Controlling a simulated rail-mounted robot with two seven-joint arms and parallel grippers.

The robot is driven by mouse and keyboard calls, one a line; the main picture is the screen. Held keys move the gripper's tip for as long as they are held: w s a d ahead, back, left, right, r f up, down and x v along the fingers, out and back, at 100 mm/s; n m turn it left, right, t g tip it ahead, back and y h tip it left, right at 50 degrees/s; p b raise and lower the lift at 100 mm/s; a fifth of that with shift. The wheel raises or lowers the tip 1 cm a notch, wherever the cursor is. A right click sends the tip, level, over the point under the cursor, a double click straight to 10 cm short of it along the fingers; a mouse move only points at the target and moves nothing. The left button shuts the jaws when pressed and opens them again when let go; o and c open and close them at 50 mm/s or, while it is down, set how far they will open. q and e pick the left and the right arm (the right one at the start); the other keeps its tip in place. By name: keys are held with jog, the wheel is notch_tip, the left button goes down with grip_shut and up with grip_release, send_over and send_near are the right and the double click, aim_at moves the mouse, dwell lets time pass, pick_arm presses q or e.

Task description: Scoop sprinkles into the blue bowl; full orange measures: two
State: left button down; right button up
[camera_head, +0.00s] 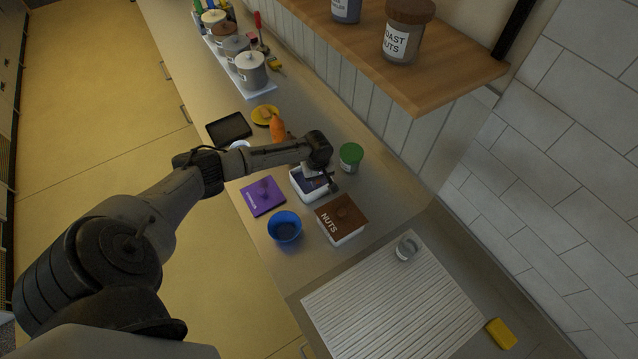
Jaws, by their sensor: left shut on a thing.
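The blue bowl (285,227) stands on the counter near its front edge, with a dark inside. A white well (296,184) is open behind it, showing a dark blue inside; its contents are unclear. A purple lid (262,196) with a knob lies left of it; its lettering is too small to read. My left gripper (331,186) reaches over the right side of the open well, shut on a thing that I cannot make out. An orange item (278,127) shows behind my left arm; I cannot tell whether it is a measure. My right gripper is not in view.
A well with a brown NUTS lid (342,215) stands right of the bowl. A green-lidded jar (351,155) is behind my gripper. A ribbed white board (390,305) with a grey mug (406,248) lies in front. A wooden shelf (430,75) overhangs the back.

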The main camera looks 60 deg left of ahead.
pick_arm(q)
jog(key=shift+w+a+r+g+h+b, duration=0.15)
jog(key=shift+a+h+b, duration=0.4)
jog(key=shift+b, duration=0.85)
jog(key=shift+w+a+g+h+b, duration=0.1)
jog(key=shift+a+g+h+b, duration=0.15)
jog(key=shift+h+b, duration=0.9)
jog(key=h+b, duration=0.1)
jog(key=b, duration=0.2)
jog(key=a+r+h+b, duration=0.1)
jog(key=b, duration=0.3)
jog(key=shift+w+a+g, duration=0.2)
jog(key=shift+g, duration=0.1)
jog(key=shift+f, duration=1.5)
notch_tip(320, 180, down, 4)
jog(key=shift+f+b, duration=0.1)
jog(key=shift+b, duration=0.9)
